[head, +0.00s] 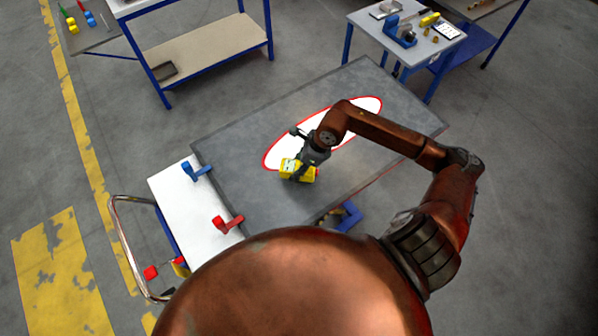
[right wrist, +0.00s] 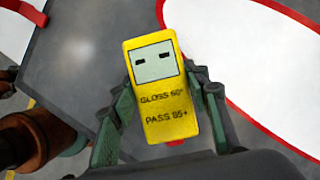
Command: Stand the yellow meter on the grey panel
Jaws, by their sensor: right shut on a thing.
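The yellow meter (head: 289,167) is in my right gripper (head: 301,171) over the left-middle part of the grey panel (head: 235,145). In the right wrist view the meter (right wrist: 162,95) shows a pale display and the printed words "GLOSS 60°" and "PASS 85+". The right gripper's two green-grey fingers (right wrist: 163,112) are closed on its sides. I cannot tell whether its underside touches the panel. The panel bears a white oval with a red rim (head: 367,106), beside the meter.
A blue clamp (head: 196,172) and a red clamp (head: 228,224) sit at the panel's left edge by a white cart top (head: 172,197). Another blue clamp (head: 349,213) is at the near edge. A side table (head: 370,28) with tools stands behind. The panel's left part is clear.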

